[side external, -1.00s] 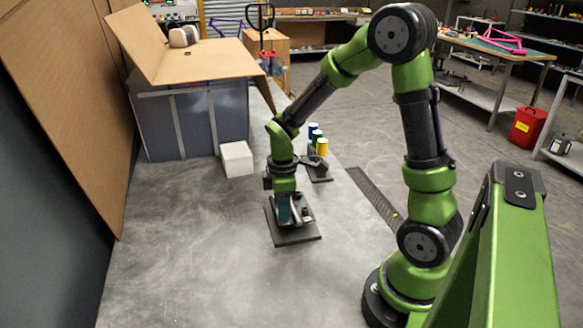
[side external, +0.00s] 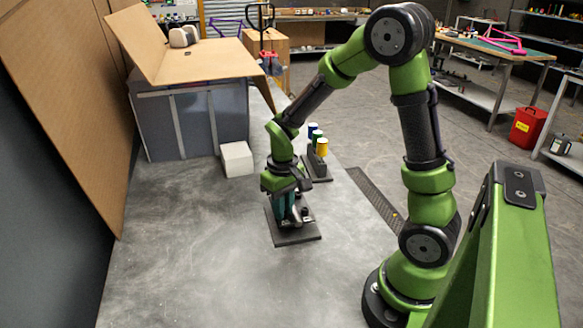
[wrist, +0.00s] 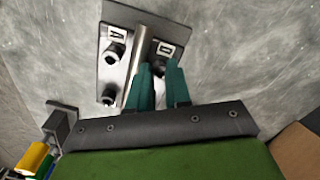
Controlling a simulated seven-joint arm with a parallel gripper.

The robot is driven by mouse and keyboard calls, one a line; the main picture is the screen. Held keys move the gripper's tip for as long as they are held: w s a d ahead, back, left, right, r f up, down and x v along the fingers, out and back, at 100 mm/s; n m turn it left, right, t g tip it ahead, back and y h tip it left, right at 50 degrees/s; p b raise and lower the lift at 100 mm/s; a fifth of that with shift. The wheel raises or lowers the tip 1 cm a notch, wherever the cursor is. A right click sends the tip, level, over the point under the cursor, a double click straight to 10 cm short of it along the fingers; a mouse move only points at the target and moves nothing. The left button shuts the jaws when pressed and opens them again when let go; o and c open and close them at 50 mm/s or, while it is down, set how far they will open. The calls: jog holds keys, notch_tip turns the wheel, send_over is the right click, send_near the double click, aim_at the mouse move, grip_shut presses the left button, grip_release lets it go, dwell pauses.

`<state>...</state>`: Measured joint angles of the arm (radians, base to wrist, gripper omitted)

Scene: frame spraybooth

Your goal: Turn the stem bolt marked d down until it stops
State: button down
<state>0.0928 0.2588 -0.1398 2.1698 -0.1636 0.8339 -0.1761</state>
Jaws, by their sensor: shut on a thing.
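The clamp block is a dark plate (side external: 309,236) on the grey table in the side view, with a pale metal tube lying across it. In the wrist view the tube (wrist: 136,62) runs between bolts, and white labels A (wrist: 117,33) and D (wrist: 164,50) show. My gripper (wrist: 159,72) points down with teal fingers shut on the stem bolt d (wrist: 160,70) beside the D label. The bolt is mostly hidden between the fingers. The bolt by A (wrist: 114,53) and another bolt (wrist: 108,96) stand left of the tube. My gripper also shows in the side view (side external: 286,218).
A dark stand with blue, green and yellow cylinders (side external: 321,148) is behind the block. A white cube (side external: 237,159) and a grey bin with an open cardboard top (side external: 190,125) stand further back left. The table's front left is clear.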

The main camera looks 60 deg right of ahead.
jog(key=m, duration=0.5)
jog(key=shift+m, duration=0.3)
dwell(0.4)
jog(key=c, duration=1.1)
grip_release()
jog(key=shift+o, duration=0.2)
notch_tip(320, 180, up, 17)
jog(key=shift+w, duration=0.1)
